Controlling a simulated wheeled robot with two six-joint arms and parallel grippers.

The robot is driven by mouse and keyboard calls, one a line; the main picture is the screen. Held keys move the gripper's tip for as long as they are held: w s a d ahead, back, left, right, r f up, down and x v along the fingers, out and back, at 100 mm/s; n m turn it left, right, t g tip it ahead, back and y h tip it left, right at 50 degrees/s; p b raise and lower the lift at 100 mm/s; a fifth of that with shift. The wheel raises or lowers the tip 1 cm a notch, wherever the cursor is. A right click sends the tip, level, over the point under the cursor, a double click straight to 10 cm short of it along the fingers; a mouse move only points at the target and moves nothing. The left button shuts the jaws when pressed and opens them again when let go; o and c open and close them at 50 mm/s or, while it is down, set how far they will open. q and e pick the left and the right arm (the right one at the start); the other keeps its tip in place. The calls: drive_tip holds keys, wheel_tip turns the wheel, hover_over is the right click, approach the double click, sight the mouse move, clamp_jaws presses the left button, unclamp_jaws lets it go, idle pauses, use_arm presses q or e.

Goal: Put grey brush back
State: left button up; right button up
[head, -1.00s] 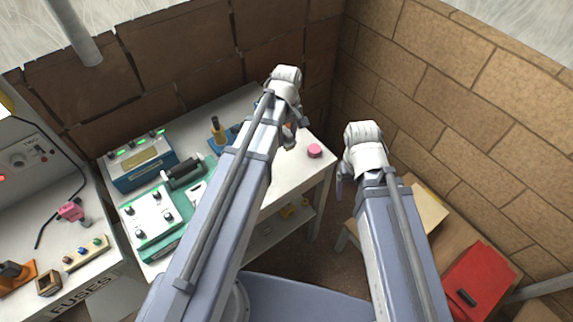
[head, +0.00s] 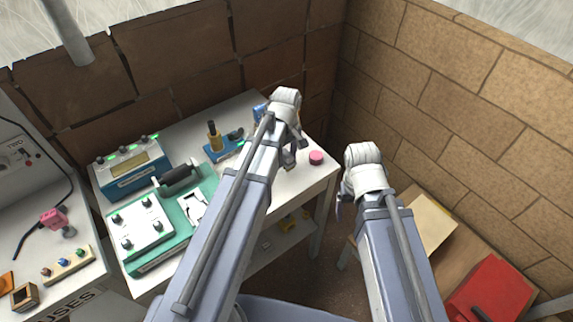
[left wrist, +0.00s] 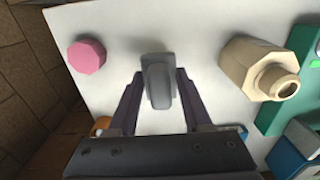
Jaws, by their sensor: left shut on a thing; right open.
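My left gripper (head: 291,157) is above the right part of the white table (head: 290,188) and shut on a grey thing. In the left wrist view, the grey thing, apparently the grey brush (left wrist: 158,85), shows between the fingers of my left gripper (left wrist: 160,95), its blunt end pointing toward the camera. Its lower part is hidden, so I cannot tell whether it touches the table. My right gripper (head: 341,208) is open and empty, off the table's right edge.
A pink piece (head: 316,158) (left wrist: 87,56) lies right of my left gripper. A green case (head: 150,258) and a blue device (head: 133,170) fill the table's left. A red box (head: 490,288) is at lower right.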

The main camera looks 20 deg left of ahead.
sight(286, 153)
use_arm(q)
drive_tip(key=shift+f+b, duration=0.8)
drive_tip(key=shift+f, duration=0.5)
drive_tip(key=shift+f, duration=0.2)
drive_tip(key=o, duration=1.2)
drive_tip(key=shift+r, duration=0.1)
wheel_tip(286, 153, up, 12)
drive_tip(key=p, duration=1.2)
drive_tip(key=shift+r, duration=0.2)
drive_tip(key=s+d+m, duration=0.3)
drive_tip(key=s+m, duration=0.1)
drive_tip(key=s+d+m, duration=0.4)
drive_tip(key=s+m, duration=0.1)
drive_tip(key=s+d+m+y, duration=0.1)
drive_tip(key=s+d+m, duration=0.2)
drive_tip(key=s+m, duration=0.2)
drive_tip(key=shift+s+d, duration=0.15)
drive_tip(key=shift+d, duration=0.1)
